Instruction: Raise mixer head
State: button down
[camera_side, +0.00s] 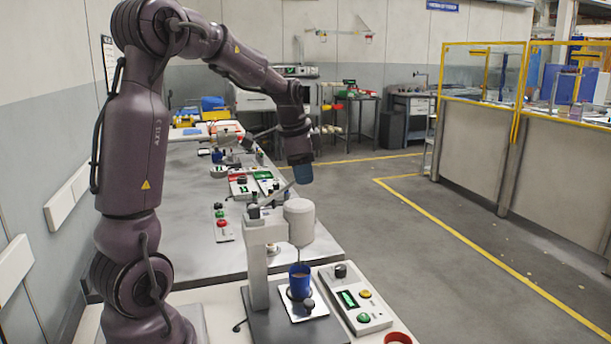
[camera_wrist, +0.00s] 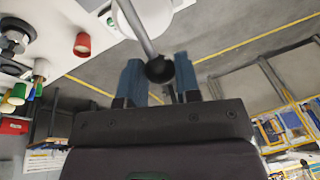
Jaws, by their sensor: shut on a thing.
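The mixer stands in the side view, with a pale column (camera_side: 258,268) and a white cylindrical head (camera_side: 299,215) above a blue cup (camera_side: 299,283). A grey lever (camera_side: 279,194) slopes up from the top of the mixer to my gripper (camera_side: 303,175). In the wrist view the lever (camera_wrist: 138,28) ends in a black ball knob (camera_wrist: 160,69). The blue fingers of my gripper (camera_wrist: 160,78) are shut on this knob, one on each side. In the side view the fingers hide the knob.
A control box (camera_side: 357,299) with buttons and a green display sits right of the mixer. A small box with a red button (camera_side: 222,224) and other devices stand behind. Open floor lies to the right.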

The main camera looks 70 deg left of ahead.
jog(key=shift+s, duration=0.2)
jog(key=c, duration=0.8)
grip_release()
jog(key=v, duration=1.3)
jog(key=shift+w, duration=0.1)
